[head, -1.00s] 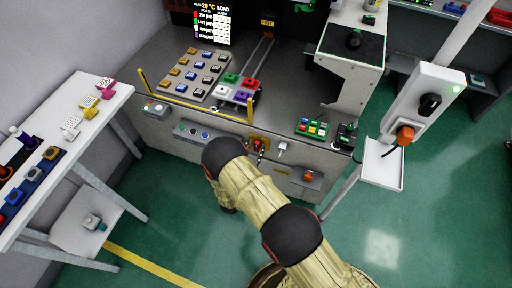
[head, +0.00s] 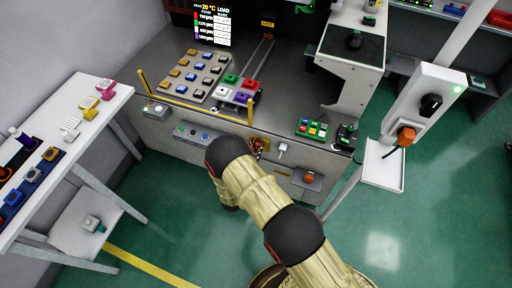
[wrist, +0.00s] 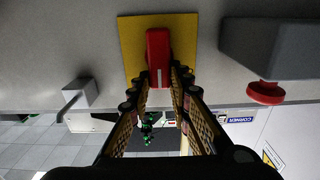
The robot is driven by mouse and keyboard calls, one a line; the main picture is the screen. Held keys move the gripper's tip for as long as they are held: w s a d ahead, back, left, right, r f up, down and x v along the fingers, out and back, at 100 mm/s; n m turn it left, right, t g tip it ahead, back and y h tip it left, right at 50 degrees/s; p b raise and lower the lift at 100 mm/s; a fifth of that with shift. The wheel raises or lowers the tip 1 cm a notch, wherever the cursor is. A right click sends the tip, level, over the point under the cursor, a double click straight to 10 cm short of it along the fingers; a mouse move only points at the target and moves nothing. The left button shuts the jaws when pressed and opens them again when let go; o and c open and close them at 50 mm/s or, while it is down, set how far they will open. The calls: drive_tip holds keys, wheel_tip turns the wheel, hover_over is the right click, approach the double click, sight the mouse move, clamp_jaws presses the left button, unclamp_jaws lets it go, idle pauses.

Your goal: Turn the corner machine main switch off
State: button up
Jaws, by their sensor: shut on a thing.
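The main switch is a red handle (wrist: 158,52) on a square yellow plate (wrist: 131,42) at the top middle of the wrist view. The handle lies along the picture's vertical, with a white mark near its lower end. My gripper (wrist: 160,78) is shut on this lower end, one finger on each side. In the head view the yellow plate (head: 264,136) shows on the front panel of the corner machine (head: 330,170). My gripper (head: 257,150) is there, partly hidden by my arm.
A small white lever switch (head: 283,148) sits right of the main switch. An orange-red knob on a grey box (head: 308,179) is further right. A button box (head: 198,133) is to the left.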

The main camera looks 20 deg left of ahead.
clamp_jaws()
drive_tip(key=shift+a+n, duration=0.1)
drive_tip(key=shift+n, duration=0.2)
drive_tip(key=shift+w+a+f+n+b, duration=0.1)
drive_tip(key=shift+a+f+n+b, duration=0.3)
drive_tip(key=shift+n, duration=2.45)
drive_tip(key=shift+a+f+n+b, duration=0.2)
drive_tip(key=shift+a+f+n, duration=0.3)
drive_tip(key=shift+n, duration=2.4)
drive_tip(key=shift+w+a+f+n+b, duration=0.1)
drive_tip(key=shift+a+f+n+b, duration=0.3)
drive_tip(key=shift+n, duration=2.45)
drive_tip(key=o, duration=0.8)
unclamp_jaws()
drive_tip(key=shift+f, duration=0.1)
